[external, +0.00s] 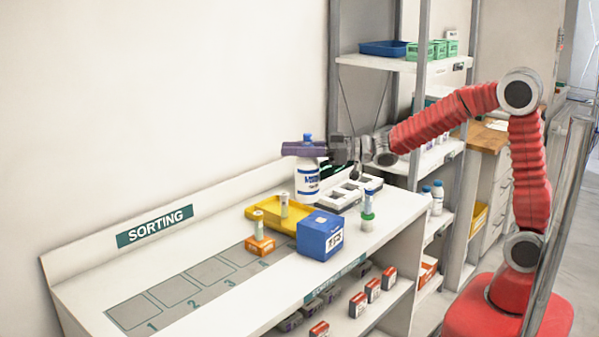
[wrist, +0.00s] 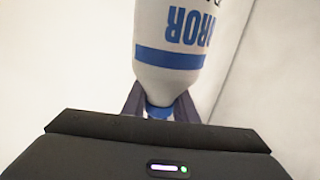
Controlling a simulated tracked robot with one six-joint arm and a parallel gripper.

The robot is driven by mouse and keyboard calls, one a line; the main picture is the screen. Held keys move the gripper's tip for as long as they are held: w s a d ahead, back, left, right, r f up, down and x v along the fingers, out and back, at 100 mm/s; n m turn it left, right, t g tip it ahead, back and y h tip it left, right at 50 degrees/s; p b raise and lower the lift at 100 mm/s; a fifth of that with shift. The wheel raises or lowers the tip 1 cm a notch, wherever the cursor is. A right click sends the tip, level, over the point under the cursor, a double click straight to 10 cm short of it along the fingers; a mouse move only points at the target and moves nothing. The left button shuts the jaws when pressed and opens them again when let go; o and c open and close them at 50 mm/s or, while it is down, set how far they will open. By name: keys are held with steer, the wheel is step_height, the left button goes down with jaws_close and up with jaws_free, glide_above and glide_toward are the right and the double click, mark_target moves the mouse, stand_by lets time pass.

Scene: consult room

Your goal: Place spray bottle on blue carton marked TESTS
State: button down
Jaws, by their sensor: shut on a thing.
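The spray bottle (external: 307,184) is white with blue lettering and a blue top. My gripper (external: 306,149) is shut on it near its top, and it hangs roughly upright at the back of the sorting counter. In the wrist view the bottle (wrist: 175,75) shows large blue letters and a blue band, with its blue neck between the fingers (wrist: 160,102). The blue carton (external: 312,238) stands on the counter in front of and a little right of the bottle, lower in the picture. Its top looks bare. I cannot tell how far the bottle's base is above the counter.
A yellow tray (external: 262,213) with a vial lies left of the carton. An orange carton (external: 260,246) with a vial stands before it. Numbered squares (external: 175,291) at the left are clear.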

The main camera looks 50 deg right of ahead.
mark_target(308, 139)
steer(key=d+r, duration=0.1)
steer(key=d, duration=0.1)
steer(key=d+r, duration=0.1)
steer(key=shift+s+d+r, duration=0.2)
steer(key=shift+s+r, duration=0.05)
steer(key=shift+r, duration=0.05)
steer(key=shift+s+d+r, duration=0.4)
steer(key=shift+d, duration=0.15)
steer(key=shift+s+a+n+g+y, duration=0.1)
steer(key=shift+s+n+g+y, duration=0.1)
steer(key=shift+n+g+y, duration=0.1)
steer(key=shift+s+a+f+n+g+y, duration=0.3)
steer(key=shift+s+a+f+y, duration=0.05)
steer(key=shift+a+y, duration=0.1)
steer(key=shift+f, duration=0.1)
steer(key=shift+f, duration=3.05)
